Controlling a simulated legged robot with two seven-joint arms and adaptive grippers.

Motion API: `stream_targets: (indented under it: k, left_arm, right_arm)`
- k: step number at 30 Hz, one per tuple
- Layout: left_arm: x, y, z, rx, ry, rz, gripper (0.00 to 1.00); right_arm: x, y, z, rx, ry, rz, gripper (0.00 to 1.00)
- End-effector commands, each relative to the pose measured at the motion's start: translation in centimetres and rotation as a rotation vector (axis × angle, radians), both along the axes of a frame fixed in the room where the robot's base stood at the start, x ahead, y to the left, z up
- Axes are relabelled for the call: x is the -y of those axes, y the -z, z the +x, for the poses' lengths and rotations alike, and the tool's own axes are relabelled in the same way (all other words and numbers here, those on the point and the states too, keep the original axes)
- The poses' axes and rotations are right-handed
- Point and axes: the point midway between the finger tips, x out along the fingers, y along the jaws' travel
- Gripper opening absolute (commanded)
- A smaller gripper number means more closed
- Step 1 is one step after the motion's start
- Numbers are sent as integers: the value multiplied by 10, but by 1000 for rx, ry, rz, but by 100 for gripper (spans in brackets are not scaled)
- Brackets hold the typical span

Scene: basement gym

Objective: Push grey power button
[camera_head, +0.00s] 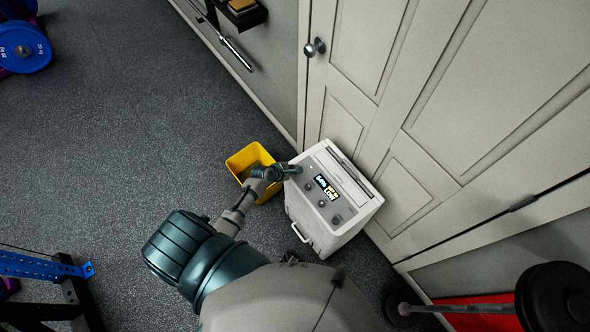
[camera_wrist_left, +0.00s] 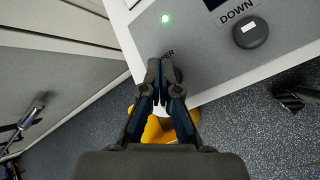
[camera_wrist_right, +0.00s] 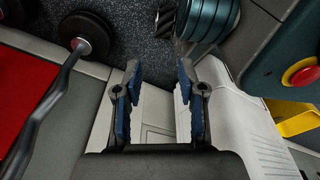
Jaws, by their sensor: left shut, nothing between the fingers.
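A white box-shaped machine (camera_head: 312,232) stands on the floor with a grey control panel (camera_head: 345,213) on its slanted top. My left gripper (camera_head: 292,170) is shut and empty at the panel's upper left corner. In the left wrist view its fingertips (camera_wrist_left: 161,68) lie over the power button, beneath a partly covered label ending in "WER". Only a dark edge of the button (camera_wrist_left: 178,74) shows beside the fingers; I cannot tell whether they touch it. A green light (camera_wrist_left: 165,18) is lit on the panel. My right gripper (camera_wrist_right: 160,88) is open and empty in the right wrist view.
A grey round button (camera_wrist_left: 250,34) marked "DOWN" is on the panel. A yellow bin (camera_head: 237,164) stands left of the machine. Cabinet doors (camera_head: 405,150) are behind it. A barbell (camera_head: 470,309) is at lower right.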

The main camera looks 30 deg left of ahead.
Motion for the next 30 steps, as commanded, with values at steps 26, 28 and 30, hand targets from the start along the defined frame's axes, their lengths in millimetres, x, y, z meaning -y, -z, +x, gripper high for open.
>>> stream_targets:
  k: [26, 28, 30]
  left_arm:
    - [2, -5, 0, 1, -1, 0, 0]
    - [2, -5, 0, 1, -1, 0, 0]
    - [2, -10, 0, 2, -1, 0, 0]
  right_arm:
    - [6, 18, -33, -19, -6, -4, 40]
    - [8, 22, -39, -21, -7, -5, 40]
    - [9, 21, -46, -25, -8, -6, 40]
